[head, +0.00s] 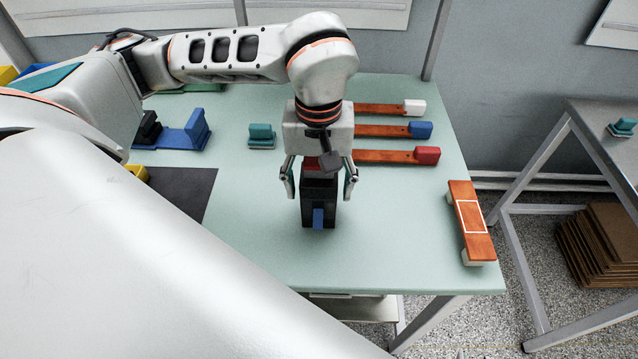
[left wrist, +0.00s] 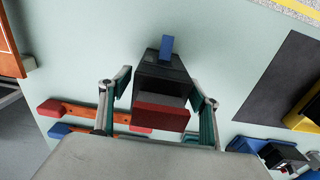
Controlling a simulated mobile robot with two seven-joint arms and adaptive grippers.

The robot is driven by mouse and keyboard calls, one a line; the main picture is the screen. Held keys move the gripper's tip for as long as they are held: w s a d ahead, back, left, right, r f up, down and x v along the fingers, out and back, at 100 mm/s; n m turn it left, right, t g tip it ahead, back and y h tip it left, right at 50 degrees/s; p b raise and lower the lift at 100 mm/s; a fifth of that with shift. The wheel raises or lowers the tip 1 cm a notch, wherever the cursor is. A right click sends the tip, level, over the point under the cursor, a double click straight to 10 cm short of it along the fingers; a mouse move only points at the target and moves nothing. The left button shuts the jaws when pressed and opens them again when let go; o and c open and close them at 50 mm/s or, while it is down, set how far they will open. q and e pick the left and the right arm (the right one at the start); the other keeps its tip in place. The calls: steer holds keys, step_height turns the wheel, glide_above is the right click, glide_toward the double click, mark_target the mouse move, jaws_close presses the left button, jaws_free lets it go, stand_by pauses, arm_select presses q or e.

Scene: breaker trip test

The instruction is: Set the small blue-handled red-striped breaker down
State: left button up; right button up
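The small breaker (head: 318,195) is a black block with a blue handle (head: 318,218) at its near end and a red stripe at its far end, partly under my gripper. It appears to rest on the pale green table (head: 270,260). My left gripper (head: 319,185) is above it, with one finger on each side. A gap shows between fingers and block in the head view. In the left wrist view the breaker (left wrist: 162,85) lies between the spread fingers (left wrist: 160,88), its red stripe (left wrist: 160,115) nearest the camera. My right gripper is not in view.
Orange strips with white, blue and red (head: 427,156) ends lie behind right. An orange-topped bar (head: 469,212) lies along the right edge. A teal block (head: 261,134), a blue holder (head: 180,137) and a dark mat (head: 190,190) are left. The front middle table is clear.

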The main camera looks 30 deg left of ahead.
arm_select(q)
steer(key=shift+r, duration=0.1)
step_height(320, 180, up, 12)
steer(key=shift+f, duration=0.1)
steer(key=shift+r, duration=0.2)
stand_by(0.3)
steer(key=shift+s+f, duration=0.1)
stand_by(0.5)
